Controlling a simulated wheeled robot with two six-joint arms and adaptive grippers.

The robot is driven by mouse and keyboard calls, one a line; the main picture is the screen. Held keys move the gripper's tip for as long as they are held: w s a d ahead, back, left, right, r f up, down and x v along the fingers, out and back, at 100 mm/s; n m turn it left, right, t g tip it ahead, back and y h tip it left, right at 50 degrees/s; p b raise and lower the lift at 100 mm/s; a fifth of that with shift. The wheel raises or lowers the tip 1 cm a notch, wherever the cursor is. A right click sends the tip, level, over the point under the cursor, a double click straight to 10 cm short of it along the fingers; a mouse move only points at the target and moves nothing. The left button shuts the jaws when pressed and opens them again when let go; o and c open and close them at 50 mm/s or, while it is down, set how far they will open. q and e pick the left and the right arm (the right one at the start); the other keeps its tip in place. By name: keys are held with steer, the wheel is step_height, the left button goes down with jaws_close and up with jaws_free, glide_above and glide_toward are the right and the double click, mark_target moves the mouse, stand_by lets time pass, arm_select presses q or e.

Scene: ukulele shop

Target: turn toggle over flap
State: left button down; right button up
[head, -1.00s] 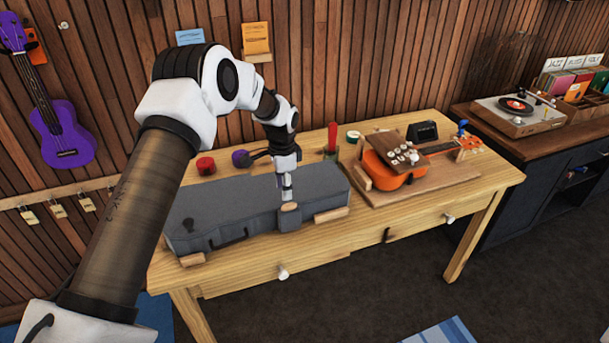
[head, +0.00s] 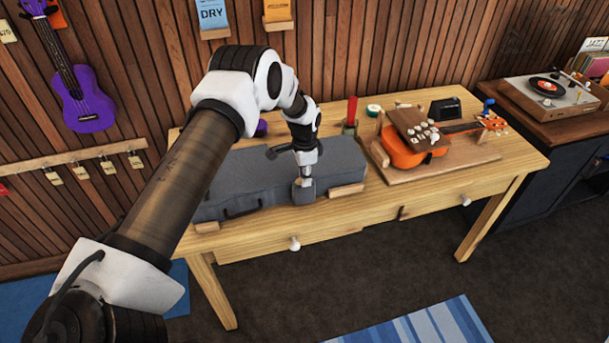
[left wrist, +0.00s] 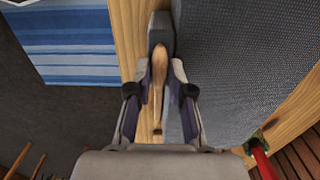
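A grey ukulele case (head: 252,180) lies on the wooden table. At its front edge is a grey flap (head: 303,196) with a small tan wooden toggle (head: 307,182). My left gripper (head: 306,175) points down right at the toggle and partly hides it in the head view. In the left wrist view the toggle (left wrist: 160,62) shows between the two fingertips, with a narrow gap on each side, so the left gripper (left wrist: 161,75) looks open around it. I cannot tell whether a finger touches it. The flap (left wrist: 160,28) shows beyond it. My right gripper is not in view.
Wooden blocks (head: 346,190) sit along the case's front edge. An orange ukulele (head: 408,152) lies on a board to the right. A red-handled tool (head: 351,112) stands behind the case; it also shows in the left wrist view (left wrist: 263,160). The table front (head: 400,200) is clear.

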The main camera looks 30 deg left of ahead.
arm_select(q)
steer(key=shift+s+r, duration=0.2)
steer(key=shift+s, duration=0.1)
steer(key=shift+w+f, duration=0.15)
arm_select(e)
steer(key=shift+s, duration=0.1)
arm_select(q)
steer(key=shift+n, duration=0.3)
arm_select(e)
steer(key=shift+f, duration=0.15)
arm_select(q)
steer(key=shift+w+a+n+b, duration=0.1)
steer(key=shift+n+b, duration=0.55)
steer(key=shift+n, duration=0.55)
steer(key=n+b, duration=0.1)
steer(key=n, duration=1.4)
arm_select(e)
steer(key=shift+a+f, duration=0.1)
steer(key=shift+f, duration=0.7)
